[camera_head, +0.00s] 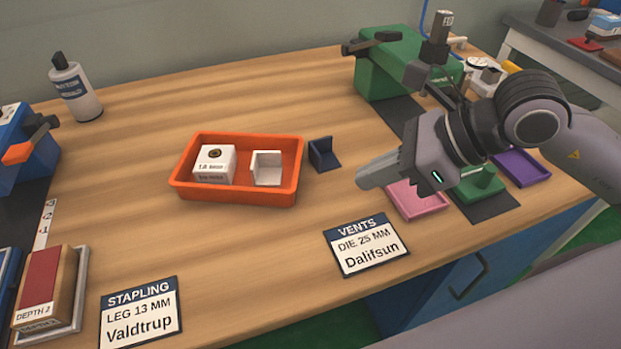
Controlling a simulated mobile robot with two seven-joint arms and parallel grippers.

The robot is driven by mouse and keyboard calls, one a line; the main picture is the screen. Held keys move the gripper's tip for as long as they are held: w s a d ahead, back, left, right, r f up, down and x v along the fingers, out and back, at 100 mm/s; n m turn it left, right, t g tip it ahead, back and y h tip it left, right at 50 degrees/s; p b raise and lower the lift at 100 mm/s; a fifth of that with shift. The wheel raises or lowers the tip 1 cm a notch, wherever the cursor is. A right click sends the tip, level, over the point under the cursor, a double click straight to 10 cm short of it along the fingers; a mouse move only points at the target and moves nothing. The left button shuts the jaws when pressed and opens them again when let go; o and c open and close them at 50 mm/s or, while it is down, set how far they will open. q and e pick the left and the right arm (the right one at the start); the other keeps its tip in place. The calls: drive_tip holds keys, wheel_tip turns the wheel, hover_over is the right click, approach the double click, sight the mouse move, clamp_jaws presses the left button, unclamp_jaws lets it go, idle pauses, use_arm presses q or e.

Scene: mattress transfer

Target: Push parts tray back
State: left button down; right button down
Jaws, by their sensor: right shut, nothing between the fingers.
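The orange parts tray (235,195) sits on the wooden table left of the middle. It holds a white box (214,165) with a dark round spot on top and a small white angled piece (267,168). My right gripper (372,180) comes in from the right and points left. It is shut and empty, above the table to the right of the tray and apart from it. It partly covers the pink tray (421,202). My left gripper is not in view.
A dark blue bracket (323,155) stands just right of the orange tray. A green machine (390,70) is at the back right; a purple tray (522,167) lies right. Signs (366,245) and (140,312) lie at the front. Table behind the tray is clear.

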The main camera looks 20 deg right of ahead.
sight(294, 192)
drive_tip(key=x, duration=0.7)
drive_tip(key=shift+a+f, duration=0.1)
drive_tip(key=shift+a, duration=0.05)
drive_tip(key=shift+w+a+r+p, duration=0.2)
drive_tip(key=shift+w+a+p, duration=0.15)
drive_tip(key=shift+w+a, duration=0.65)
drive_tip(key=shift+a, duration=0.3)
drive_tip(key=shift+w+a+f, duration=0.1)
drive_tip(key=shift+w+a, duration=0.05)
drive_tip(key=shift+a, duration=0.05)
